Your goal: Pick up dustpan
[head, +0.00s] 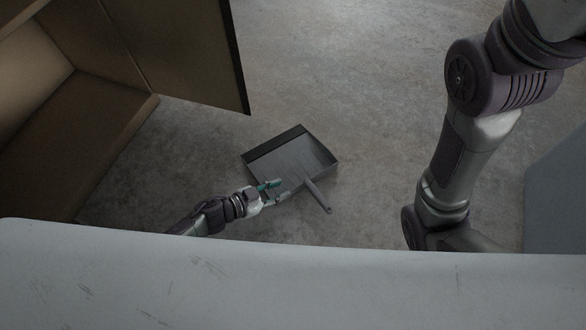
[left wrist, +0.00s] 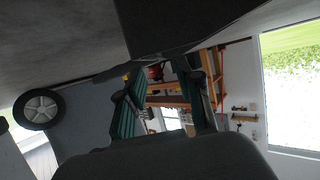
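The grey dustpan (head: 298,158) lies on the concrete floor in the head view, its handle (head: 319,196) pointing to the lower right. My left gripper (head: 271,191) is at the dustpan's near left edge, beside the handle; I cannot tell whether it touches the pan. In the left wrist view my left gripper (left wrist: 158,88) has its two green-padded fingers apart with nothing between them. A dark shape, likely the dustpan (left wrist: 178,24), fills the top of that view, just beyond the fingertips. My right arm is at the right of the head view; its gripper is hidden.
A brown open cabinet (head: 95,95) stands at the left, its door reaching toward the dustpan. A pale blue-grey surface (head: 300,290) crosses the foreground. A grey object (head: 558,200) is at the right edge. The left wrist view shows a wheel (left wrist: 42,109) and shelving (left wrist: 178,99).

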